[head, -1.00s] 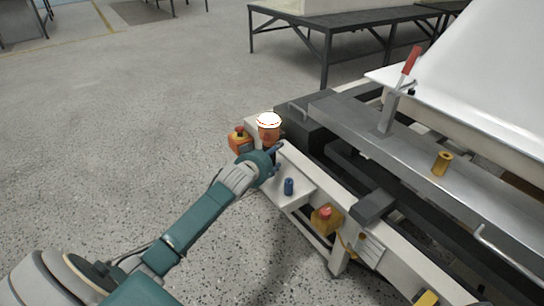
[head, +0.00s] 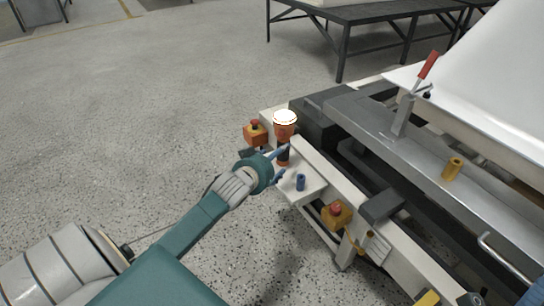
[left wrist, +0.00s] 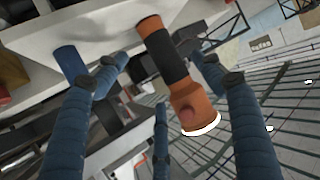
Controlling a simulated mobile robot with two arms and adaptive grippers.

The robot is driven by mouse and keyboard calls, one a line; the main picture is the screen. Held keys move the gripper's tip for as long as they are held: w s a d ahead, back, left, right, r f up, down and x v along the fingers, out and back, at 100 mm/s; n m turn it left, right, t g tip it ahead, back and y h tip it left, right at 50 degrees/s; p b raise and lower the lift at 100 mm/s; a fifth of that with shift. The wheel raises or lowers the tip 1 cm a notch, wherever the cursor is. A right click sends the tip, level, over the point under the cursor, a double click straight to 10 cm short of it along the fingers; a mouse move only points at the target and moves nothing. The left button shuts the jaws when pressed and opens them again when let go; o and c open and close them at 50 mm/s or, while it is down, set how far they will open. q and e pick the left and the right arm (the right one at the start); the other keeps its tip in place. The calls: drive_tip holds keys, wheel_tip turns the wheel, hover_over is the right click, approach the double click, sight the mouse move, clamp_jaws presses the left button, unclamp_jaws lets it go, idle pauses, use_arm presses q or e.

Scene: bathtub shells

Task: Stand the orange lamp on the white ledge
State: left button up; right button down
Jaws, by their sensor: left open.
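The orange lamp (head: 284,126) has a black middle, an orange foot and a lit white top. It stands upright on the white ledge (head: 312,188), beside a short blue cylinder (head: 300,182). My left gripper (head: 281,163) is open just left of the lamp's lower part, fingers pointing at it. In the left wrist view the lamp (left wrist: 170,62) appears upside down, between the spread blue fingers, with its foot on the ledge (left wrist: 110,20). No finger visibly grips it. The blue cylinder (left wrist: 73,64) is near the left fingers. My right gripper is not in view.
An orange box with a red button (head: 255,132) sits left of the lamp, and another (head: 336,213) is below the ledge. A dark block (head: 315,122) and the machine frame rise behind the lamp. A red-handled clamp (head: 426,66) stands further right. The floor at left is clear.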

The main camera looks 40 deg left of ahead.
use_arm(q)
drive_tip(key=s+d+r+m+t+h, duration=0.25)
drive_tip(key=d+r, duration=0.45)
drive_tip(key=d, duration=0.4)
drive_tip(key=s+d+r+m+t+h, duration=0.2)
drive_tip(key=s+d+r+t+h, duration=0.15)
drive_tip(key=d+r, duration=0.6)
drive_tip(key=s+d+r+t+h, duration=0.1)
drive_tip(key=s+d+r+t, duration=0.1)
drive_tip(key=s+d+r, duration=0.2)
drive_tip(key=s+d+r+t+h, duration=0.2)
drive_tip(key=s+r, duration=0.6)
drive_tip(key=r, duration=0.4)
drive_tip(key=shift+s+d+m+t+p, duration=0.15)
drive_tip(key=shift+d+m+t+p, duration=0.25)
drive_tip(key=shift+d+t, duration=0.6)
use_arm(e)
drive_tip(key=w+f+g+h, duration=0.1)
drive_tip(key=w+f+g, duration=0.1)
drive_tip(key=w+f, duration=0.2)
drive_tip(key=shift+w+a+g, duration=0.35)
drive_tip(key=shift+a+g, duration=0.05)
use_arm(q)
drive_tip(key=shift+d+r, duration=0.1)
drive_tip(key=shift+d, duration=0.05)
